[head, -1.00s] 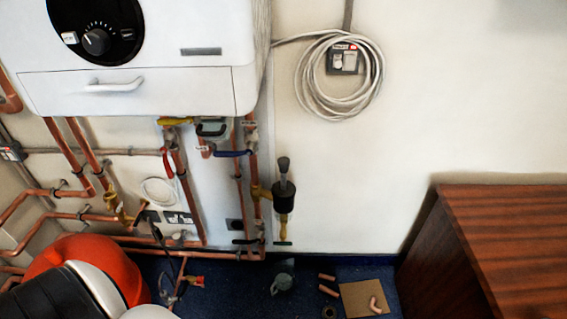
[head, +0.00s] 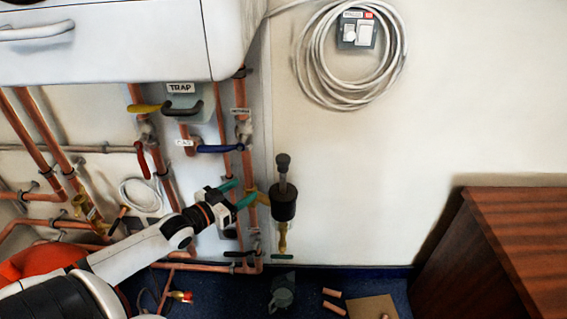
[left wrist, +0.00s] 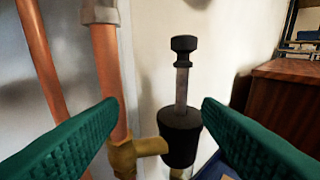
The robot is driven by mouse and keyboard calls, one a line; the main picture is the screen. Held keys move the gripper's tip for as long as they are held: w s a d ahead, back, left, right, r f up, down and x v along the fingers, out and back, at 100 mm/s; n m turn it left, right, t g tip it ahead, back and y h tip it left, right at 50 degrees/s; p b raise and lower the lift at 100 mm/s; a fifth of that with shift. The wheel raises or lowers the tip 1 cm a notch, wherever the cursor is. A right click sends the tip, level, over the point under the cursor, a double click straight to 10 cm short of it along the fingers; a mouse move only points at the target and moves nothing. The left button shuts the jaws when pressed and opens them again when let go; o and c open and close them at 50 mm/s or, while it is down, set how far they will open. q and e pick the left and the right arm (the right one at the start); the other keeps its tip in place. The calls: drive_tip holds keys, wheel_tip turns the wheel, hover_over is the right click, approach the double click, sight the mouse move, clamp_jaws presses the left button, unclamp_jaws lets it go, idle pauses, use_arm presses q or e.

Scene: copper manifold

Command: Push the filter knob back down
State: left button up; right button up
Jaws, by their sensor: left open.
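The filter is a black cylinder (head: 284,203) with a brass fitting below it, beside a vertical copper pipe. Its black knob (head: 283,160) stands raised on a grey stem. My left gripper (head: 242,192) is open, just left of the filter in the head view, with its green fingers pointing right. In the left wrist view the knob (left wrist: 184,44) and the filter body (left wrist: 181,137) stand upright beyond and between the open green fingers (left wrist: 160,112), apart from them. My right gripper is not in view.
Copper pipes with a blue lever (head: 220,149) and a red lever (head: 142,160) run under the white boiler (head: 140,45). A wooden cabinet (head: 525,240) stands at the right. Pipe pieces and cardboard (head: 371,306) lie on the blue floor.

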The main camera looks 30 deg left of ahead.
use_arm(q)
drive_tip(key=m+h, duration=0.1)
drive_tip(key=h, duration=0.1)
approach(277, 163)
drive_tip(key=shift+t, duration=0.5)
drive_tip(key=b+x, duration=0.2)
drive_tip(key=x, duration=1)
drive_tip(key=shift+d+f, duration=0.15)
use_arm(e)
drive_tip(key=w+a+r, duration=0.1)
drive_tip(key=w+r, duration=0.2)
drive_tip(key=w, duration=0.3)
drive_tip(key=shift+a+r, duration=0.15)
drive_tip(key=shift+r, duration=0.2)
use_arm(q)
drive_tip(key=shift+c, duration=0.3)
